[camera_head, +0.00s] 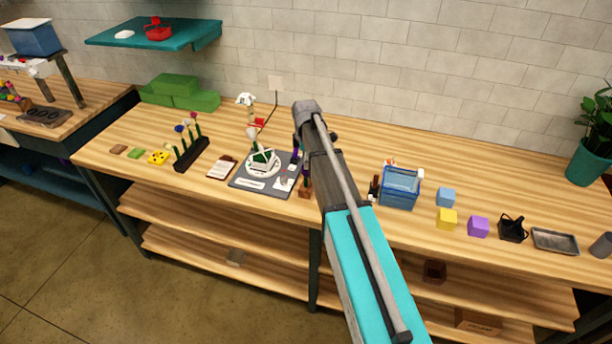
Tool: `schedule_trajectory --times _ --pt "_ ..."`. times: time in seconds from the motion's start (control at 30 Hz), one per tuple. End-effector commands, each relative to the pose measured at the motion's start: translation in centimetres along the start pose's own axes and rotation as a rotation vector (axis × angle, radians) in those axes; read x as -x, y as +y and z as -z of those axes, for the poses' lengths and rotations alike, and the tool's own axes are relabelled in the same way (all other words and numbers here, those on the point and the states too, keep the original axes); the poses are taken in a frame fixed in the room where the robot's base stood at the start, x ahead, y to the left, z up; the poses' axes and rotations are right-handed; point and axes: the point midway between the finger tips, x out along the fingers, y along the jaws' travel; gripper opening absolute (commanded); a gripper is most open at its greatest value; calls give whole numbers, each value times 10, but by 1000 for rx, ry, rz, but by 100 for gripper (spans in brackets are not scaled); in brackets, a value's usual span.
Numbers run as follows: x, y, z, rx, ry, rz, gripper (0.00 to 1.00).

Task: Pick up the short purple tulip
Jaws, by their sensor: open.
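A black rack (191,154) stands left of centre on the wooden bench, with several green stems upright in it. Small flower heads, one blue (179,128) and one reddish (193,115), show at or behind the stem tops; I cannot tell which bloom belongs to which stem. A small purple spot (294,157) shows by the right edge of a grey mat (240,184), close to my arm. It is too small to tell whether it is the short purple tulip. My arm crosses the centre of the view, and my gripper does not show; it may be behind the arm.
A white and green item (262,158) stands on the mat. A clipboard (222,167) lies left of it. A blue basket (399,188), yellow cube (447,219), purple cube (478,227) and metal tray (555,240) stand right of my arm.

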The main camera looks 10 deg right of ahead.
Motion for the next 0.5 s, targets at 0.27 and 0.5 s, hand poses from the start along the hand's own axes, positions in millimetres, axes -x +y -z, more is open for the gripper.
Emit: schedule_trajectory --times 0.27,0.5 --pt "-26 0 -1 0 0 0 94" --pt "-38 0 -1 0 0 0 94"
